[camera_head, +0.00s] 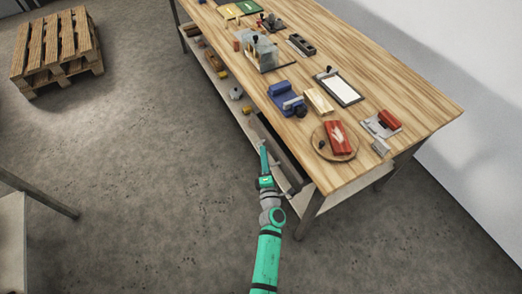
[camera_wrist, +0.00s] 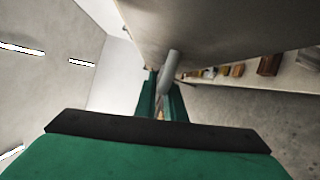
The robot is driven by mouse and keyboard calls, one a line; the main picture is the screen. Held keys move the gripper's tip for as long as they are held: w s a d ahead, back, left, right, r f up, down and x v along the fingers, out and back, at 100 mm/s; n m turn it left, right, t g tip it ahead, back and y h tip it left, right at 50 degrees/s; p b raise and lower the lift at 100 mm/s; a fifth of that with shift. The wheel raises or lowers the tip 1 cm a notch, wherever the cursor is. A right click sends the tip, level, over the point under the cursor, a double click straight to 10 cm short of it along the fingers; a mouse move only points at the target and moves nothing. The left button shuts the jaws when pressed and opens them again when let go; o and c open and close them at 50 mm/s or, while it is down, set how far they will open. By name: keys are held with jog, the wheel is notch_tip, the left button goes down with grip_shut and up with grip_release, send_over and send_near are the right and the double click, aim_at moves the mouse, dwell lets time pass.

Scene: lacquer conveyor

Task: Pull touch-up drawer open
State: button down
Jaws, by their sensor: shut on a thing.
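The touch-up drawer (camera_head: 284,178) is under the near long side of the wooden workbench, toward its right end. A dark gap shows between its pale front and the bench top, so it looks partly drawn out; how far I cannot tell. In the wrist view its pale front (camera_wrist: 225,30) fills the upper middle, with a grey bar handle (camera_wrist: 171,66) standing off it. In the wrist view my gripper (camera_wrist: 162,90) is shut on the handle, one green finger on each side. The drawer's contents are hidden.
The workbench top (camera_head: 410,95) carries a blue tool (camera_head: 285,98), a clipboard (camera_head: 340,86), a round board (camera_head: 321,147) with a red item, and other tools. A lower shelf (camera_head: 222,80) holds small parts. A pallet (camera_head: 58,50) stands far left. The floor between is clear.

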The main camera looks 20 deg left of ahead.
jog(key=s+a, duration=1)
jog(key=s, duration=0.1)
jog(key=shift+a, duration=0.25)
jog(key=c, duration=1.8)
grip_release()
jog(key=shift+c, duration=0.2)
jog(key=v, duration=1)
jog(key=shift+s+d, duration=0.25)
jog(key=shift+s, duration=0.15)
